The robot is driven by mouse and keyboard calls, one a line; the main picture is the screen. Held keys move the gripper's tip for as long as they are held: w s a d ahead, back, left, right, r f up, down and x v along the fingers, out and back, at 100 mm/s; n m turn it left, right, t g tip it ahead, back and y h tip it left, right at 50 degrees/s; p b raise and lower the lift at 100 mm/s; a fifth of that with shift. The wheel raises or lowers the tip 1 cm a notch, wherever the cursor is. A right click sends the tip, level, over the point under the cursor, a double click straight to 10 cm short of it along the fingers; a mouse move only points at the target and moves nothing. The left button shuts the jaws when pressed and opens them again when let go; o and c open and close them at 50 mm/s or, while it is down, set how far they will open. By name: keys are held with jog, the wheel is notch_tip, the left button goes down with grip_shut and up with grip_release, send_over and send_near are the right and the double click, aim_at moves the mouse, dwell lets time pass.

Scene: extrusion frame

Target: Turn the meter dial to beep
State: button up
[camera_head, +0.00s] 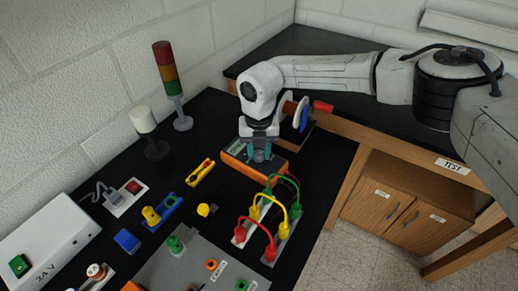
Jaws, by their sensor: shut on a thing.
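The orange meter (236,172) lies on the black bench top, with a small display (238,146) at its upper left end. My gripper (261,156) points down onto the middle of the meter's face. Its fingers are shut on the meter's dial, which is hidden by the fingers. The dial's setting and its markings cannot be read in this view.
Red, yellow and green jumper leads (281,209) arch up close in front of the meter. A yellow block (201,173) lies to its left. A spool rack (304,112) stands behind. A stack light (170,82) and a white-topped lamp (147,130) stand at the back left.

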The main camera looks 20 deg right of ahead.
aim_at(259, 154)
dwell(0.3)
jog(key=o, duration=1)
jog(key=shift+o, duration=0.2)
jog(key=shift+r, duration=0.1)
notch_tip(259, 154, up, 11)
jog(key=b, duration=0.2)
jog(key=shift+f, duration=0.2)
